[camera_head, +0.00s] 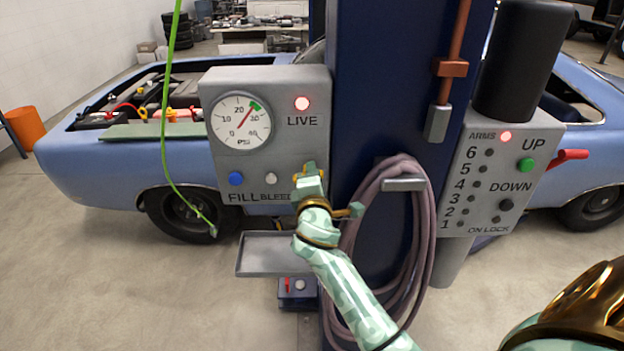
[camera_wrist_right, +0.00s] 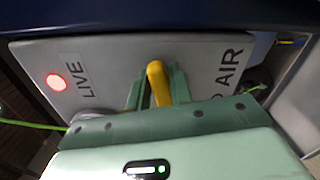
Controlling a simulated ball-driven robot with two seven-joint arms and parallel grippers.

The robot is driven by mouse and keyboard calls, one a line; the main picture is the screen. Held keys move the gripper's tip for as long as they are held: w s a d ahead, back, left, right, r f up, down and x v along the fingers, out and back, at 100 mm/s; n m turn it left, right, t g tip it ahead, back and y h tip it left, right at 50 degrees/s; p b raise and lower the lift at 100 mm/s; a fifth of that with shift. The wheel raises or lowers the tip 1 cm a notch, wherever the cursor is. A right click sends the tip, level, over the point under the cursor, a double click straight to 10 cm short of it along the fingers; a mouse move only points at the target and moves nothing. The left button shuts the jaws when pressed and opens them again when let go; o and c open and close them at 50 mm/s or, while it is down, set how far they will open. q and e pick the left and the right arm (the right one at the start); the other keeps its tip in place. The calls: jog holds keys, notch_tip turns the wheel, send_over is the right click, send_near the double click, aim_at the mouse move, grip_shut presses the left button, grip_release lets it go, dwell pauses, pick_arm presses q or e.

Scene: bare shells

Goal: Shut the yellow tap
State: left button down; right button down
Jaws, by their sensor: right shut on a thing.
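The yellow tap (camera_wrist_right: 156,80) shows in the right wrist view as a yellow lever standing between the two green fingers of my right gripper (camera_wrist_right: 157,92). The lever is in front of the grey panel (camera_wrist_right: 115,55). In the head view my right gripper (camera_head: 310,172) is at the lower right of the gauge panel (camera_head: 262,168), shut on the tap. Only small yellow bits of the tap show there; the gripper hides most of it, and I cannot tell its exact angle. My left gripper is in neither view.
The gauge (camera_head: 241,122) points near 30 and the LIVE lamp (camera_head: 302,103) glows red. A hose coil (camera_head: 421,230) hangs close to the right of my arm. A grey tray (camera_head: 266,262) sits below. A green cable (camera_head: 166,120) hangs at left, before the blue car (camera_head: 105,174).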

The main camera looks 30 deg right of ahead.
jog(key=shift+f+m+b, duration=0.25)
jog(key=shift+m+b, duration=0.15)
jog(key=shift+m, duration=0.8)
jog(key=c, duration=1.3)
grip_release()
jog(key=shift+o, duration=0.2)
jog(key=shift+r, duration=0.1)
